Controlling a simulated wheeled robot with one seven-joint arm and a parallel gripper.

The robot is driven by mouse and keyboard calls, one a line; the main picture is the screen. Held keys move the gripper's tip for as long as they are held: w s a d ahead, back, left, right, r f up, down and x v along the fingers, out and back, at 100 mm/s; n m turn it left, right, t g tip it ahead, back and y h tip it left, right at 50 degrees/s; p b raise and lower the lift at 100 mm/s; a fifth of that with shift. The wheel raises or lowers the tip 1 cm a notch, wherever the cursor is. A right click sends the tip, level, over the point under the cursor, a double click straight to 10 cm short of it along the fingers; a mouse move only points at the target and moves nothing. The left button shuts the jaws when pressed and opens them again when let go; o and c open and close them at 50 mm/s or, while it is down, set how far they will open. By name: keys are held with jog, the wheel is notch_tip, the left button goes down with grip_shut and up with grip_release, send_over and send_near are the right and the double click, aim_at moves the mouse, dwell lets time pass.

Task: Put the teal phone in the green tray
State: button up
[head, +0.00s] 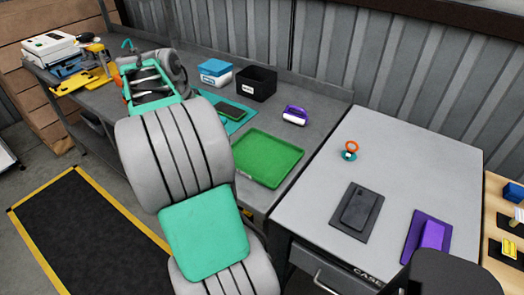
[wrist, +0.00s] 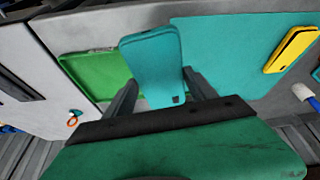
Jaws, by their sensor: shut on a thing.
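The teal phone (wrist: 152,55) is between the two dark fingers of my gripper (wrist: 160,88) in the wrist view. The gripper is shut on its lower part, and the phone sticks out past the fingertips. The green tray (head: 268,158) is empty in the head view, on the dark grey bench right of my arm. In the wrist view the tray (wrist: 85,68) lies beyond and to the left of the phone, partly hidden by it.
A light table (head: 405,150) on the right holds an orange ring (head: 351,147).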

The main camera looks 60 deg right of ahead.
jog(key=s+d, duration=0.1)
jog(key=s+d+r+m, duration=0.1)
jog(key=d, duration=0.1)
jog(key=shift+s+m, duration=0.2)
jog(key=shift+m, duration=0.1)
jog(key=s+d+f, duration=0.4)
jog(key=s, duration=0.4)
jog(key=p, duration=0.2)
send_over(263, 156)
jog(key=a, duration=0.2)
jog(key=shift+g, duration=0.3)
jog(key=f, duration=0.6)
jog(key=shift+d, duration=0.2)
notch_tip(263, 156, down, 3)
jog(key=shift+w+r, duration=0.1)
jog(key=shift+f, duration=0.35)
jog(key=o, duration=1.8)
jog(key=shift+c, duration=0.2)
